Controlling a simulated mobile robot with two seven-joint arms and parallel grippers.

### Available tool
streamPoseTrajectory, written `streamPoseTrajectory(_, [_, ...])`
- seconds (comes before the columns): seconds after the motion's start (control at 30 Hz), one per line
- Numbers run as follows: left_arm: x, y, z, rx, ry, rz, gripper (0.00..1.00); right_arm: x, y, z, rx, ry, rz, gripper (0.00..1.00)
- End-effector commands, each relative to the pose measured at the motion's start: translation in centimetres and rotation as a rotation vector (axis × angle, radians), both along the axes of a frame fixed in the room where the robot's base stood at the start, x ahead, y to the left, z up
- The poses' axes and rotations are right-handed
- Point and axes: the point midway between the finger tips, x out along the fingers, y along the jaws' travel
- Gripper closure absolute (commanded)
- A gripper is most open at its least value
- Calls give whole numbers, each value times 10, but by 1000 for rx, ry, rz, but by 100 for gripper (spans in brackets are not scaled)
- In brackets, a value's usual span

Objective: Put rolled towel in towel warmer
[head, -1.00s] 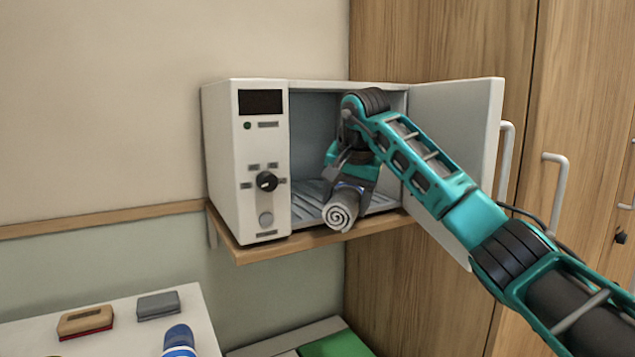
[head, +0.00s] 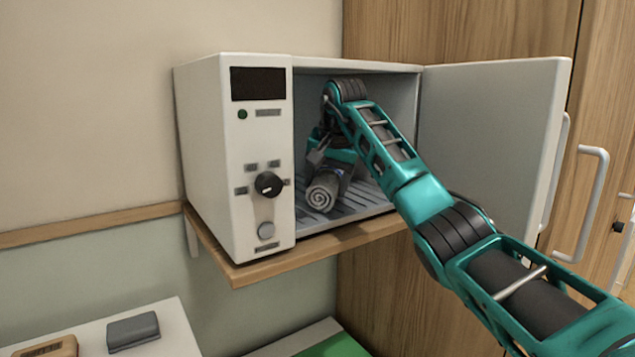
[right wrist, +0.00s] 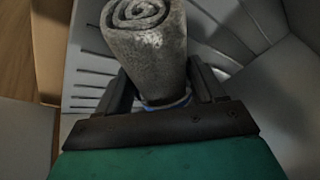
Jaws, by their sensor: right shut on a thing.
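The rolled towel (head: 322,195) is grey with a spiral end that faces me. My right gripper (head: 328,178) is shut on it inside the open towel warmer (head: 208,160), low above the ribbed floor. I cannot tell whether the towel touches the floor. In the right wrist view the towel (right wrist: 150,50) sticks out from between the two fingers (right wrist: 160,95), with the ribbed floor behind it. The warmer's door (head: 495,150) stands wide open to the right. My left gripper is not in view.
The warmer stands on a wooden wall shelf (head: 300,256). Its control panel (head: 258,150) with a black knob is left of the opening. A wooden cabinet with a handle (head: 590,205) is at right. A white table (head: 170,340) with a grey block (head: 133,331) is at lower left.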

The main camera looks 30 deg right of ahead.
Motion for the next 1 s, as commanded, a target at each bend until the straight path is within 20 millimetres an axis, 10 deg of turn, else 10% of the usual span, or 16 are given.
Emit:
streamPoseTrajectory(0.27, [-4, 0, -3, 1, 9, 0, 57, 0, -2, -3, -2, 4, 1, 64])
streamPoseTrajectory(0.3, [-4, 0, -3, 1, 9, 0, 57, 0, -2, -3, -2, 5, 1, 31])
streamPoseTrajectory(0.57, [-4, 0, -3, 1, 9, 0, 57, 0, -2, -3, -1, 4, 0, 6])
streamPoseTrajectory(1.0, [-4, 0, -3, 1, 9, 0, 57, -3, 4, 6, -3, 1, 1, 6])
